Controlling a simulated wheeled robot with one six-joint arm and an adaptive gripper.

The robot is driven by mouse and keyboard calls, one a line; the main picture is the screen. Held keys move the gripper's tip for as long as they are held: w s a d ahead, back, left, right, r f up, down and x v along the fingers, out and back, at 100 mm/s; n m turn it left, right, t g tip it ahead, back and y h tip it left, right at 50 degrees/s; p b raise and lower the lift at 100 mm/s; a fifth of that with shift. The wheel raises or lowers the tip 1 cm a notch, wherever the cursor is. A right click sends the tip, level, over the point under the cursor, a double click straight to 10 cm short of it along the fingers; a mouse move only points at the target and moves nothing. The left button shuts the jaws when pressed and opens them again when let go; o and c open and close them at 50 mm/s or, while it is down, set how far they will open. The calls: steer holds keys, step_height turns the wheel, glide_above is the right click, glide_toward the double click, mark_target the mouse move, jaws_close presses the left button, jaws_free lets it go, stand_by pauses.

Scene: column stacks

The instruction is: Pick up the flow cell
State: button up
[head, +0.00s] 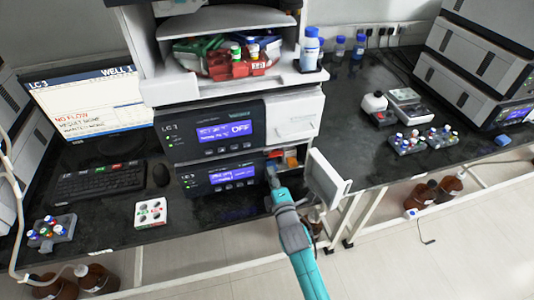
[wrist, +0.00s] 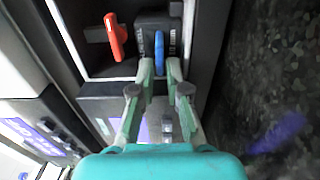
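In the wrist view, a dark block with an upright blue handle (wrist: 159,50) sits in an open compartment; it looks like the flow cell. My gripper (wrist: 161,68) is in front of it, one finger on each side of the blue handle. A narrow gap shows between the fingers and the handle, so the gripper looks open. In the head view my gripper (head: 274,178) is at the opening of the lower LC-3 module (head: 222,178), and the flow cell cannot be made out there.
A red handle (wrist: 115,37) stands left of the blue one in the same compartment. The module's open door (head: 327,180) stands just right of my arm. A white box with round sockets (head: 150,213) lies on the dark bench, left of the arm.

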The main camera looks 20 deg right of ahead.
steer(key=shift+w, duration=1.55)
jaws_close()
steer(key=shift+r, duration=0.15)
